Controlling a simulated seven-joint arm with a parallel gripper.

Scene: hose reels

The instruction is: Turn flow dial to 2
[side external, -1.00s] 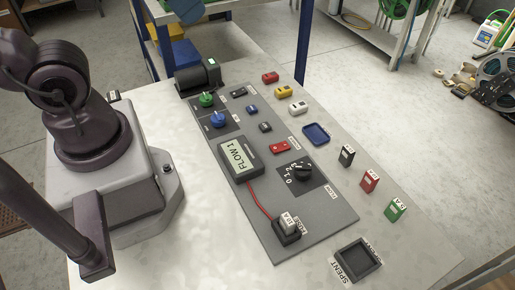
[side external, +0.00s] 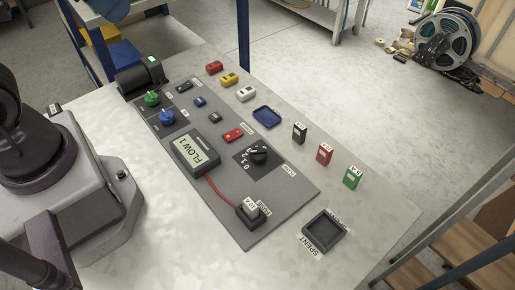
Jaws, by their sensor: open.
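The flow dial (side external: 258,154) is a black knob on a dark square plate, with white numerals along its left side. The knob's pointer is too small to read surely. The grey display box (side external: 194,153) to its left reads "FLOW 1". Both sit on the grey panel (side external: 225,207) on the bench. My gripper is not in view; only parts of my arm show at the left edge, apart from the dial.
A red cable runs to a labelled block (side external: 250,212). Upright red (side external: 325,153), black and green blocks and a SPENT tray (side external: 322,232) stand right.

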